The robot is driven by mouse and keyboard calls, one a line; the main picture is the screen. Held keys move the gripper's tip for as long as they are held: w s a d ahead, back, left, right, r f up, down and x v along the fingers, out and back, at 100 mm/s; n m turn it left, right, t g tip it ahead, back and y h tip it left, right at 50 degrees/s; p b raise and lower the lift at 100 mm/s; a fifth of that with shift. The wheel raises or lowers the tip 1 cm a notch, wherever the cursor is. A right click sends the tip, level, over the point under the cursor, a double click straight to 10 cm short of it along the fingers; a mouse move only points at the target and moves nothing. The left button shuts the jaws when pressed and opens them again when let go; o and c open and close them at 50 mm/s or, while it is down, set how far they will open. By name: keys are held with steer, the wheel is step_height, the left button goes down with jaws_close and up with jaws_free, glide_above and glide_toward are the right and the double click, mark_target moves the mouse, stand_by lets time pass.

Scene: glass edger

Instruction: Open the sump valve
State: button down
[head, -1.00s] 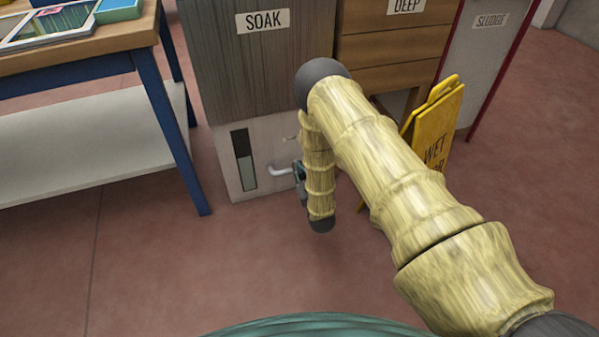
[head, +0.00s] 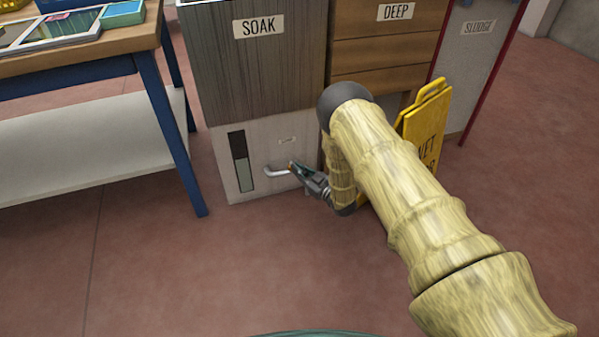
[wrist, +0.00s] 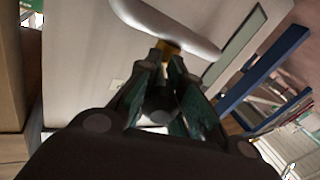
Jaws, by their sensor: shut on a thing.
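The sump valve's pale lever handle (head: 277,171) sticks out of the light lower panel under the SOAK cabinet. It lies roughly level in the head view. My gripper (head: 295,168) is at the right end of the lever, low in front of the panel. In the wrist view the lever (wrist: 165,28) crosses the top, with a small orange-brown part (wrist: 169,47) between the fingertips. My gripper (wrist: 172,62) is shut on the valve there. The lever's mounting is partly hidden by my gripper.
A dark level window (head: 242,162) is left of the lever. A yellow wet-floor sign (head: 428,128) stands close to the right of my arm. A blue-legged workbench (head: 180,130) is at the left. The floor (head: 200,270) in front is clear.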

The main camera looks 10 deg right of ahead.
steer(key=shift+s+d+f+n+g+y, duration=0.25)
steer(key=shift+d+f+n+g+y, duration=0.15)
steer(key=shift+d+n+g+y, duration=0.3)
steer(key=shift+d, duration=0.1)
steer(key=c, duration=1.8)
jaws_free()
steer(key=shift+c, duration=0.2)
steer(key=o, duration=0.3)
steer(key=shift+d+r, duration=0.1)
steer(key=shift+d, duration=0.15)
steer(key=v, duration=1.1)
steer(key=shift+s+a, duration=0.1)
steer(key=shift+s, duration=0.15)
